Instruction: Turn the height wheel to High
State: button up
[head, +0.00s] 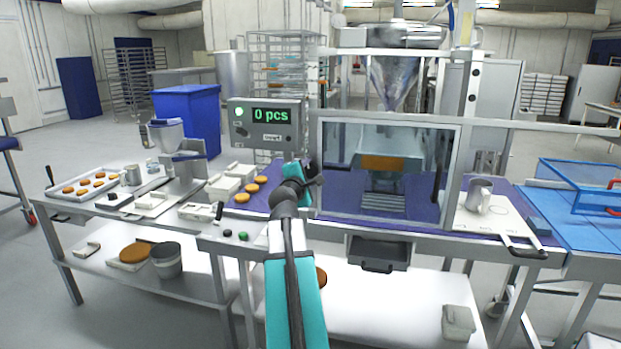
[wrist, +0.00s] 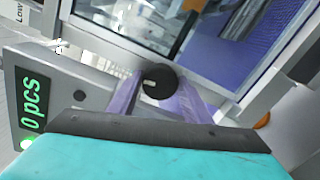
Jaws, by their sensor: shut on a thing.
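The height wheel (wrist: 158,82) is a round black knob with a small pale mark, in the middle of the wrist view below the edge of the window frame. My gripper (wrist: 158,97) is shut on it, with a finger on either side and the teal and dark gripper body below. In the head view my gripper (head: 310,178) is at the left post of the windowed machine, and my arm hides most of the wheel.
The display box (head: 265,124) reading "0 pcs" stands close left of my gripper. The machine's clear window (head: 388,165) is just to the right. Several orange-brown rounds (head: 250,187) lie on the purple belt at left. A black-handled drawer (head: 378,253) sits below the window.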

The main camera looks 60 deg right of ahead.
jog(key=m+b, duration=0.3)
jog(key=m, duration=0.1)
jog(key=shift+w+a+f+t+b, duration=0.1)
jog(key=shift+f+t+b, duration=0.2)
jog(key=shift+f+b, duration=0.05)
jog(key=m+b, duration=0.5)
jog(key=shift+f, duration=0.15)
jog(key=m+b, duration=0.5)
jog(key=shift+f+m+t+b, duration=0.15)
jog(key=shift+m+t+b, duration=0.15)
jog(key=shift+t+b, duration=0.1)
jog(key=m+b, duration=0.4)
jog(key=shift+w, duration=0.1)
jog(key=shift+m, duration=0.3)
jog(key=o, duration=1.1)
jog(key=shift+w+a, duration=0.1)
jog(key=shift+c, duration=0.2)
jog(key=shift+r, duration=0.2)
